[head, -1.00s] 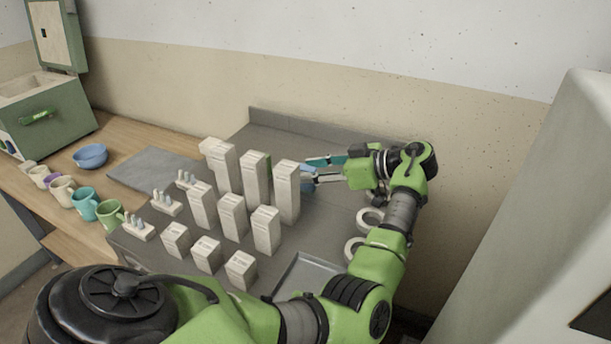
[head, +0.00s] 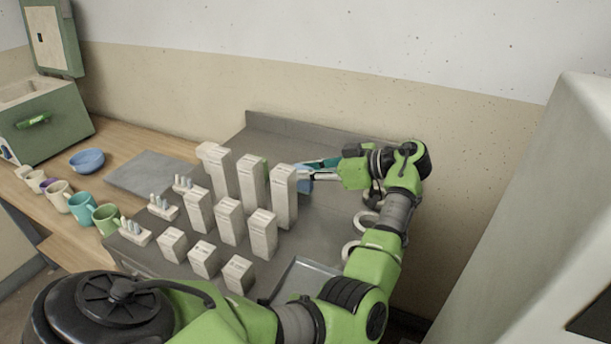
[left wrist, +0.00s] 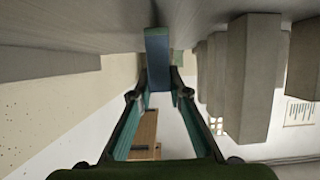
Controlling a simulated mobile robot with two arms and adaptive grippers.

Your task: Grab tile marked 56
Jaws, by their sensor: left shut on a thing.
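My left gripper (head: 318,169) reaches in from the right side of the head view, behind the tall white blocks. Its teal fingers are shut on a blue tile (head: 304,187), which is mostly hidden behind the nearest tall block. In the left wrist view the gripper (left wrist: 158,92) shows with the blue tile (left wrist: 157,60) standing between its fingertips, touching the grey surface. No number can be read on the tile. My right gripper is not in view.
Tall white blocks (head: 284,198) stand close to the left gripper, with shorter blocks (head: 204,260) in front. White rings (head: 367,221) lie near my forearm. A grey tray (head: 300,277) is at the front. Mugs (head: 107,219) and a blue bowl (head: 87,160) stand at left.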

